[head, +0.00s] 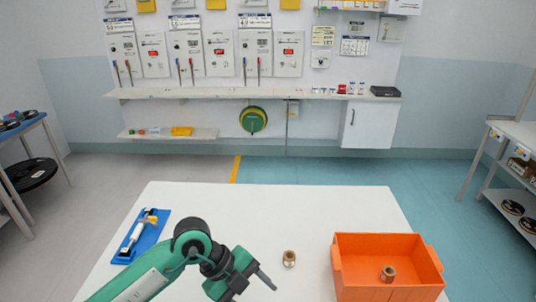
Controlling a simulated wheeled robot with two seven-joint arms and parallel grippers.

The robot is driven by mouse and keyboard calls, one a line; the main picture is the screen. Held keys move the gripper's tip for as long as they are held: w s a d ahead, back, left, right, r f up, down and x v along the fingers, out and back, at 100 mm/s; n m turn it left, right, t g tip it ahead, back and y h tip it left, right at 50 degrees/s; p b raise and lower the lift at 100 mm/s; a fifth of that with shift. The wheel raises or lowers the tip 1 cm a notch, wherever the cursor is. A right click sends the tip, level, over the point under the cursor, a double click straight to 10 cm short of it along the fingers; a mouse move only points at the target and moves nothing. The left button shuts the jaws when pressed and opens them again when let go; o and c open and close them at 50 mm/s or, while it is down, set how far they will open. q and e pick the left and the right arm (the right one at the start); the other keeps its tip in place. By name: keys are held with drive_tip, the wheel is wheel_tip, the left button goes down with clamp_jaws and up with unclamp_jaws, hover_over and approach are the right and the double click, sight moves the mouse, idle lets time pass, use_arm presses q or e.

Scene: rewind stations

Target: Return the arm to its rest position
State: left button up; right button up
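My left arm comes in from the lower left over the white table (330,207). Its gripper (266,279) hangs above the table at the lower middle, a little left of a small brass-coloured spool-like part (289,258). One grey finger shows clearly, pointing down to the right. The other finger is not clear, so I cannot tell the opening. No held thing shows at the visible fingertip. My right gripper is not in view.
An orange bin (390,246) with a similar brass part (388,273) inside stands at the table's right. A blue tray (143,236) with a white tool lies at the left. The table's back middle is clear. A shelf (250,93) with instruments runs along the wall.

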use_arm(q)
drive_tip(key=s+d+r+h, duration=0.4)
drive_tip(key=d+r+h, duration=0.3)
drive_tip(key=r+h, duration=0.3)
drive_tip(key=w+a+r+n+t+y, duration=0.1)
drive_tip(key=w+a+r+n+t, duration=0.35)
drive_tip(key=n+t, duration=0.45)
drive_tip(key=w+a+r+n+t+y, duration=0.1)
drive_tip(key=w+a+r+n+t, duration=0.2)
drive_tip(key=a+n+t, duration=0.6)
drive_tip(key=a+f+n+y, duration=1)
drive_tip(key=a+f+y, duration=0.1)
drive_tip(key=f+y, duration=0.4)
drive_tip(key=s+a+f+m+g, duration=0.2)
drive_tip(key=s+a+f+g, duration=0.1)
drive_tip(key=s+f+g, duration=1.3)
drive_tip(key=s+f+t, duration=0.1)
drive_tip(key=s+f, duration=0.2)
drive_tip(key=f, duration=1.3)
drive_tip(key=s+f+t, duration=0.1)
drive_tip(key=s+f, duration=0.1)
drive_tip(key=f, duration=1.4)
drive_tip(key=s+a+f+g, duration=0.1)
drive_tip(key=s+a+f, duration=0.2)
drive_tip(key=s+f, duration=1.6)
drive_tip(key=shift+s+f+g, duration=0.15)
drive_tip(key=shift+f+g, duration=0.15)
drive_tip(key=shift+f, duration=0.15)
